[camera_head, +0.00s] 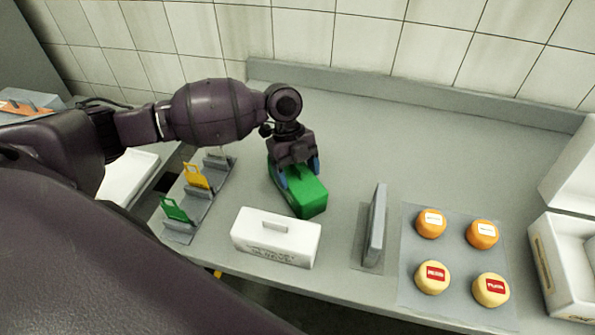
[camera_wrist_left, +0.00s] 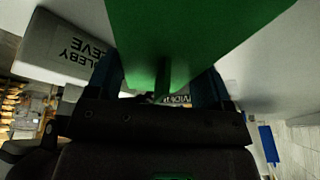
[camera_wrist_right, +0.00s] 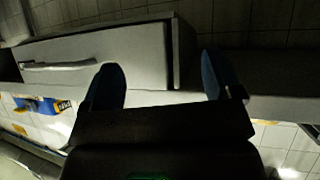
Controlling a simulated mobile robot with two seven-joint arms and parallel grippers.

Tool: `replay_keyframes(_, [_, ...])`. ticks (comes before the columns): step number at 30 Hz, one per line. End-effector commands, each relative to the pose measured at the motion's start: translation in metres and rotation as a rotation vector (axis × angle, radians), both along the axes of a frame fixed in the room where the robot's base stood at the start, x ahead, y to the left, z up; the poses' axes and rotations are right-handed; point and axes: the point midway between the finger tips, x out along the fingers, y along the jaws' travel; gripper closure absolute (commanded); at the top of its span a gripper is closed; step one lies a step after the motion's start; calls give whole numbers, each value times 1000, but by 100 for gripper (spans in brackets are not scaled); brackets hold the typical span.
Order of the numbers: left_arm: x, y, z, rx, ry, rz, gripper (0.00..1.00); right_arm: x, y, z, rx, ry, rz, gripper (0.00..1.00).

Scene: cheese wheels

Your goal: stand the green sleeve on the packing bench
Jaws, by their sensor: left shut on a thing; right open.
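The green sleeve (camera_head: 306,196) is a green box at the middle of the grey packing bench (camera_head: 345,120), behind the white box. My left gripper (camera_head: 297,176) is over it, pointing down, with its blue fingers on either side of it, shut on it. The sleeve also fills the upper middle of the left wrist view (camera_wrist_left: 185,35), between the fingers. I cannot tell whether its underside touches the bench. My right gripper (camera_wrist_right: 165,85) shows only in the right wrist view; its blue fingers are apart with nothing between them.
A rack (camera_head: 181,231) with green and yellow tags is at left. A grey upright plate (camera_head: 376,226) and a mat (camera_head: 452,243) with several cheese wheels are at right, beside a white case (camera_head: 562,268). The bench behind is clear.

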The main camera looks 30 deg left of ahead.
Motion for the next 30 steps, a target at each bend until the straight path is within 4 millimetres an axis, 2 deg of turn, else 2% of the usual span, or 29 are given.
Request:
replay_keyframes(6, [0,0,-1,0,0,0,49,2,0,1,1,-4,1,15])
replay_keyframes(7, [0,0,-1,0,0,0,24,3,0,1,0,-6,2,15])
replay_keyframes(12, [0,0,-1,0,0,0,0,8,1,5,0,-17,4,15])
replay_keyframes(23, [1,1,4,0,-1,0,0,11,2,9,1,-27,6,15])
replay_keyframes(26, [3,5,14,0,-2,1,0,10,2,8,1,-24,6,15])
replay_keyframes(30, [9,13,38,0,-3,1,0,6,1,5,1,-15,3,15])
